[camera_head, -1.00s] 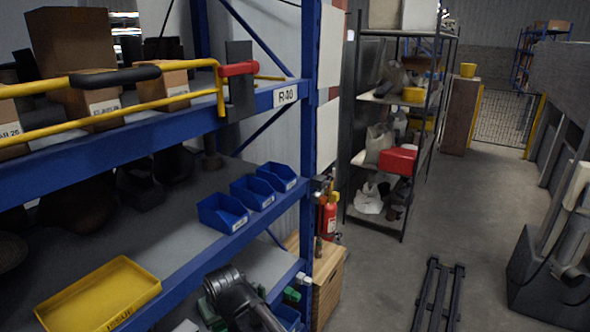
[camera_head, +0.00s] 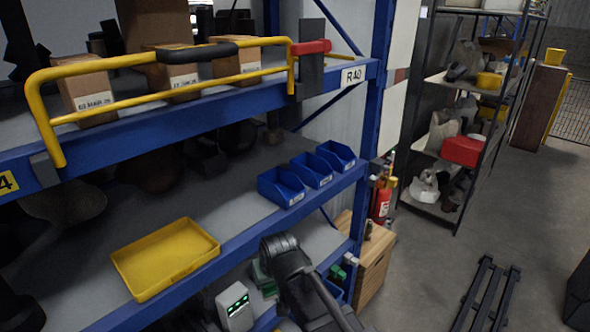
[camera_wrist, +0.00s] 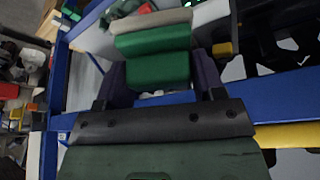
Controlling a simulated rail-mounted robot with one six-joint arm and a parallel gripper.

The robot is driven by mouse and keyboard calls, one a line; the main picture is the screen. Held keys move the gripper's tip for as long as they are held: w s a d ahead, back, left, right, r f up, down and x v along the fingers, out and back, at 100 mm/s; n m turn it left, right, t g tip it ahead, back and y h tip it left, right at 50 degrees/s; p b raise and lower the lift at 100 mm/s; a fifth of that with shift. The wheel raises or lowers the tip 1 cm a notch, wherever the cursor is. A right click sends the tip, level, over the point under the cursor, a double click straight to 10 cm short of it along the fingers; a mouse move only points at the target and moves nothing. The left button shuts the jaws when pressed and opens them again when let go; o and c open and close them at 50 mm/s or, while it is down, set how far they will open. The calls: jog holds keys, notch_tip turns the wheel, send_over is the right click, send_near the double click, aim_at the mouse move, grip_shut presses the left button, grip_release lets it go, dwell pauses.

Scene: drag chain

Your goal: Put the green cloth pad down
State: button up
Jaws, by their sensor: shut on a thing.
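The green cloth pad (camera_wrist: 155,70) shows in the wrist view as a folded green block with a pale beige strip along its far edge. My gripper (camera_wrist: 160,84) is shut on it, with a dark finger on each side. The pad is held over the blue-framed rack, and I cannot tell whether its underside touches anything. In the head view my arm reaches down in front of the lower shelf, and the gripper itself cannot be made out. A green patch (camera_head: 262,274) shows beside the arm there; I cannot tell if it is the pad.
The middle shelf holds a shallow yellow tray (camera_head: 165,258) and blue bins (camera_head: 311,170); bare grey shelf lies around them. A white box with a lit green display (camera_head: 234,307) stands lower. A rack upright (camera_head: 372,120), wooden crate (camera_head: 375,262) and fire extinguisher (camera_head: 382,203) are at right.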

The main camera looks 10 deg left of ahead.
notch_tip(320, 180, up, 14)
jog(key=p, duration=1.2)
jog(key=w+a, duration=0.3)
jog(key=w, duration=0.1)
jog(key=w+a, duration=0.3)
jog(key=w, duration=0.2)
jog(key=w+a+f+b, duration=0.1)
jog(key=w+a, duration=0.2)
jog(key=w, duration=0.2)
jog(key=shift+w+a, duration=0.1)
jog(key=shift+w, duration=0.15)
jog(key=b+x, duration=0.4)
jog(key=shift+s+f, duration=0.2)
jog(key=shift+s, duration=0.1)
jog(key=shift+d+r, duration=0.2)
jog(key=shift+r, duration=0.15)
jog(key=shift+f, duration=0.25)
jog(key=o, duration=1)
jog(key=shift+r, duration=0.1)
